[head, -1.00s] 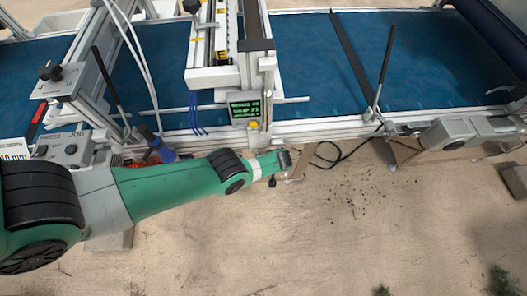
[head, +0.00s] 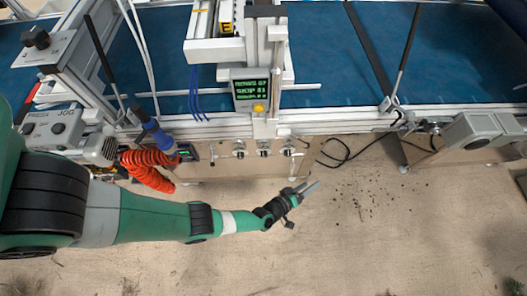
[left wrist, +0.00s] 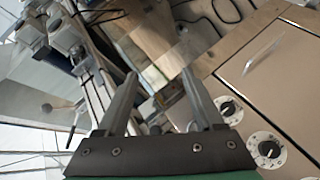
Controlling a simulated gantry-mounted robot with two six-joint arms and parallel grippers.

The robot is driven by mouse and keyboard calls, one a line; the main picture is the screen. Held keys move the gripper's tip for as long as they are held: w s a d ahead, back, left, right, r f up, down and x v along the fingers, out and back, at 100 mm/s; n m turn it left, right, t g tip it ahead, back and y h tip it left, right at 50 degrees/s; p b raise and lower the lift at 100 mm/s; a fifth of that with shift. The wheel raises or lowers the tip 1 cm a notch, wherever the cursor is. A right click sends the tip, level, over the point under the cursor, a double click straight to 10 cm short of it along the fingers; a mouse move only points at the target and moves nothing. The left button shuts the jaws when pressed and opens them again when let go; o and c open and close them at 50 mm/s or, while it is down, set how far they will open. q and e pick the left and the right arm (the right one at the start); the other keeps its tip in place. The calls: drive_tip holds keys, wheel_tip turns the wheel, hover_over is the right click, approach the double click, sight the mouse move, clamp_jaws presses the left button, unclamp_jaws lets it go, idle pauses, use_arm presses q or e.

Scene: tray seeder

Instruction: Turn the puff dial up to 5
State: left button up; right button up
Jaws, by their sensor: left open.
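A row of small dials is on the front panel below the conveyor: a left dial (head: 239,150), a middle dial (head: 263,149) and a right dial (head: 288,151). Their labels are too small to read, so I cannot tell which is the puff dial. The left wrist view shows two black knobs on white scales, an upper dial (left wrist: 228,108) and a lower dial (left wrist: 267,149), to the right of my fingers. My left gripper (head: 308,188) is open and empty, in front of and below the panel, apart from the dials. My right gripper is not in view.
A small green-text display (head: 248,90) with a yellow button hangs above the dials. An orange coiled hose (head: 148,168) is left of the panel. A black cable (head: 345,153) lies to the right.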

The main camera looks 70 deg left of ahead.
use_arm(q)
drive_tip(key=s+a+f+n+y+b, duration=0.1)
drive_tip(key=s+a+f+n+y, duration=0.1)
drive_tip(key=s+a+y, duration=0.25)
drive_tip(key=n+g+y+b, duration=0.2)
drive_tip(key=n+g+y, duration=0.1)
drive_tip(key=g+y, duration=0.15)
approach(264, 157)
drive_tip(key=shift+g, duration=0.35)
drive_tip(key=b+x, duration=0.4)
drive_tip(key=x, duration=0.3)
drive_tip(key=shift+w+a+r+b, duration=0.1)
drive_tip(key=shift+w+a+b, duration=0.1)
drive_tip(key=shift+b, duration=0.2)
drive_tip(key=shift+w+a, duration=0.3)
drive_tip(key=shift+a, duration=0.1)
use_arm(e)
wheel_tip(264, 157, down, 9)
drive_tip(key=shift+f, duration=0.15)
use_arm(q)
drive_tip(key=shift+c, duration=0.3)
clamp_jaws()
